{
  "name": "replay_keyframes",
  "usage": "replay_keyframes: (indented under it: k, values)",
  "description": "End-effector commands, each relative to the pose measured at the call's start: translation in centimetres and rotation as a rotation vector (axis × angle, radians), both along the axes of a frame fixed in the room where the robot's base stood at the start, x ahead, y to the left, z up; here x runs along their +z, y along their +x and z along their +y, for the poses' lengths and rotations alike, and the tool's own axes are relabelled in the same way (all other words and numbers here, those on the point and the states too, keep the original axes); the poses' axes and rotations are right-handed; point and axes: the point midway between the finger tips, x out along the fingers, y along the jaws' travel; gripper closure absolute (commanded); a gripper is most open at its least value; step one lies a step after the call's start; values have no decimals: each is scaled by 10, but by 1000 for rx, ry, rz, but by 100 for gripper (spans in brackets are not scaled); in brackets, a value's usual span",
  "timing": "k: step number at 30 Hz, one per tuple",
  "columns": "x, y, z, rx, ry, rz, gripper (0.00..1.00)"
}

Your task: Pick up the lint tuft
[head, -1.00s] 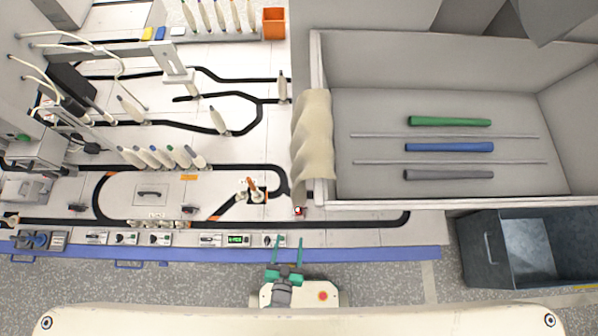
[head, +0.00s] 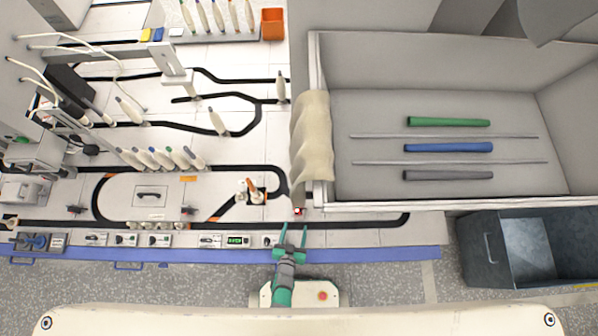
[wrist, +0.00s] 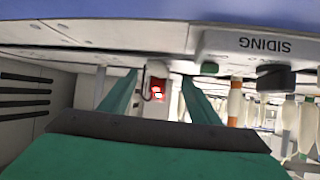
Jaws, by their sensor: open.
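A tiny whitish speck, which may be the lint tuft (wrist: 157,90), shows against a small red-lit block (wrist: 156,98) in the wrist view. Its outline is too small to be sure of. In the head view the red-and-white spot (head: 298,211) sits by the near left corner of the big grey bin, close to the black track. My gripper (head: 294,226) is open and empty, just on the near side of that spot. In the wrist view the spot lies between the two green fingers (wrist: 159,80), beyond their tips.
The grey bin (head: 430,204) with green, blue and grey rods stands to the right, a cream cloth (head: 312,140) over its left wall. Panel switches (head: 210,241) line the near edge. Bobbins (head: 160,157) stand on the track at left.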

Motion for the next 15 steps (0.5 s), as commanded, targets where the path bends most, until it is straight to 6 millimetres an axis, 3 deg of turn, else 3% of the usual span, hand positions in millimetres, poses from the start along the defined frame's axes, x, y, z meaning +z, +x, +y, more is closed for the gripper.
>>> replay_keyframes:
  k: [15]
  values:
    - [-21, 40, -13, 2, 0, 0, 44]
